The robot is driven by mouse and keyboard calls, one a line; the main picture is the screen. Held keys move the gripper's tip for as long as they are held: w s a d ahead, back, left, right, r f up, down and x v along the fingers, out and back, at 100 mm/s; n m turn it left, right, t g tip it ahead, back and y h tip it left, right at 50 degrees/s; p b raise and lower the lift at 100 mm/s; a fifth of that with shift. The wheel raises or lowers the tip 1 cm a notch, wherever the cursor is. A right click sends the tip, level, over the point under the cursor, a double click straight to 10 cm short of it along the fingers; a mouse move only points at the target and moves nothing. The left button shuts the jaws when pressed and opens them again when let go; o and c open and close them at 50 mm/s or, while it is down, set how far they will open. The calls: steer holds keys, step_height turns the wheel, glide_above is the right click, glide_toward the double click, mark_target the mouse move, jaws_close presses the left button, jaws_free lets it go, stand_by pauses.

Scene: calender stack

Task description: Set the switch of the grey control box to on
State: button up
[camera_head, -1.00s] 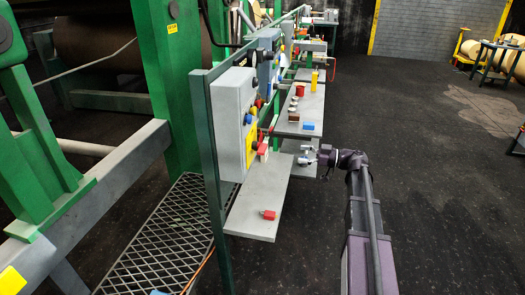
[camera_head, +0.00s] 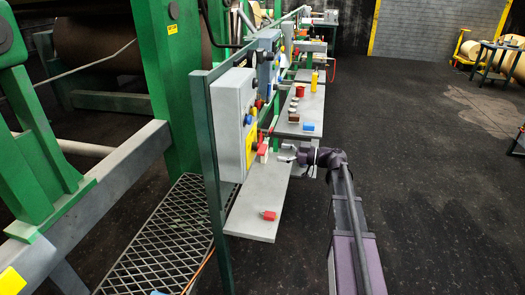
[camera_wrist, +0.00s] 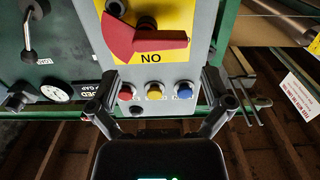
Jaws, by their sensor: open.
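The grey control box (camera_head: 230,115) hangs on the green post, its front facing right in the head view. Its front carries a yellow plate (camera_head: 251,141) and a red switch handle (camera_head: 262,148). In the wrist view, the red handle (camera_wrist: 160,40) lies across the yellow plate (camera_wrist: 178,13), its bar pointing right, its broad part at left. Lettering reading "NO" shows below it, seemingly upside down. My gripper (camera_head: 282,153) is open and empty in front of the box; in the wrist view its fingers (camera_wrist: 157,85) stand apart, below the handle. I cannot tell whether they touch anything.
Red, yellow and blue buttons (camera_wrist: 155,91) lie between my fingers in the wrist view. A grey shelf (camera_head: 258,195) with a red padlock-like item (camera_head: 268,215) runs below the box. Another shelf behind holds a blue block (camera_head: 309,127). Open floor lies right.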

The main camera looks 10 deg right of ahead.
mark_target(263, 148)
steer(key=shift+x, duration=3.4)
steer(key=c, duration=0.8)
